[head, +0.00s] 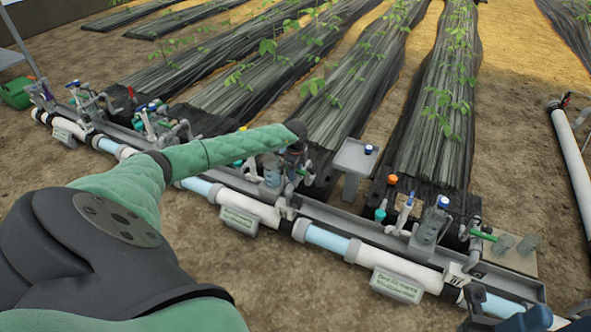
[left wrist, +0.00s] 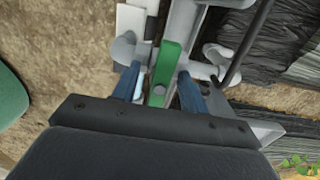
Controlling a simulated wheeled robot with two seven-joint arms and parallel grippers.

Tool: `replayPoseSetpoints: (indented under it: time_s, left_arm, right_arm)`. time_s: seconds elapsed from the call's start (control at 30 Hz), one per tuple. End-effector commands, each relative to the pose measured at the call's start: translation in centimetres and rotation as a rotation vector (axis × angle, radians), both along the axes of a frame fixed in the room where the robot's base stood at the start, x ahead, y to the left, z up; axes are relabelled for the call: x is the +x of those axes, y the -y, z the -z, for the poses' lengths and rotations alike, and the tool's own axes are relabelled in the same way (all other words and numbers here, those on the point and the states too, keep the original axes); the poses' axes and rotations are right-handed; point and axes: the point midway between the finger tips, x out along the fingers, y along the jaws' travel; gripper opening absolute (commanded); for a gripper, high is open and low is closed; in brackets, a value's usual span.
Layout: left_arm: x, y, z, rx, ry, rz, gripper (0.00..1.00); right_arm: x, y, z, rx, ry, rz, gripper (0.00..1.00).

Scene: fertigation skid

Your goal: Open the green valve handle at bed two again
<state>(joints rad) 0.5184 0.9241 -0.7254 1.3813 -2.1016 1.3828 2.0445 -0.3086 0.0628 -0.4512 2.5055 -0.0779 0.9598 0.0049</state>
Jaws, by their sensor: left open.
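In the left wrist view a green valve handle (left wrist: 172,62) lies lengthwise between the two blue fingers of my left gripper (left wrist: 160,85). The fingers are open, one on each side of the handle, with a gap visible beside it. In the head view my left arm reaches across the pipe run, and its dark wrist end is over a valve station (head: 272,172) in the middle. The handle there is mostly hidden by my arm.
Another valve station at the right has a green handle (head: 482,236), blue-topped fittings and an orange cap (head: 393,179). White pipe with label plates (head: 397,285) runs along the front. A small grey stand (head: 354,157) is close to my left wrist. Covered beds lie behind.

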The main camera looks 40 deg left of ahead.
Motion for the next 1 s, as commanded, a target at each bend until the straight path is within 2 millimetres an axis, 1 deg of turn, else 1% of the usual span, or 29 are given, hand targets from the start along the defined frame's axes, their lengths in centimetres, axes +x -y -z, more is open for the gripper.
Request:
replayPoseSetpoints:
  time_s: [0.17,0.3,0.37,0.4,0.63,0.67,0.7,0.8,1.0]
  left_arm:
    - [0.0,0.0,0.0,0.000,0.000,0.000,0.44]
    - [0.0,0.0,0.0,0.000,0.000,0.000,0.16]
    - [0.0,0.0,0.0,0.000,0.000,0.000,0.04]
    - [0.0,0.0,0.0,0.000,0.000,0.000,0.00]
    - [0.0,0.0,0.0,0.000,0.000,0.000,0.00]
    - [0.0,0.0,-0.5,0.000,-0.001,-0.025,0.00]
    - [0.0,0.0,-0.7,0.000,-0.001,-0.062,0.00]
    - [-0.1,0.1,-0.6,-0.002,-0.003,-0.150,0.00]
    - [-0.1,0.1,-0.6,-0.002,-0.002,-0.340,0.00]
  right_arm:
    - [0.0,0.0,-0.1,0.004,0.000,0.001,0.36]
    - [0.0,0.0,-0.1,0.007,0.000,0.000,0.36]
    - [0.0,0.0,-0.1,0.008,0.000,0.000,0.36]
    - [0.0,0.0,-0.1,0.008,0.000,0.000,0.36]
    - [0.0,-0.1,-0.2,0.015,-0.007,-0.015,0.36]
    - [0.1,-0.4,-1.3,0.017,-0.003,-0.024,0.36]
    - [0.1,-0.5,-2.0,0.012,0.004,-0.022,0.36]
    - [-0.1,-0.2,-3.0,0.002,0.014,0.004,0.36]
    - [-0.4,0.8,-3.8,-0.037,-0.003,0.070,0.36]
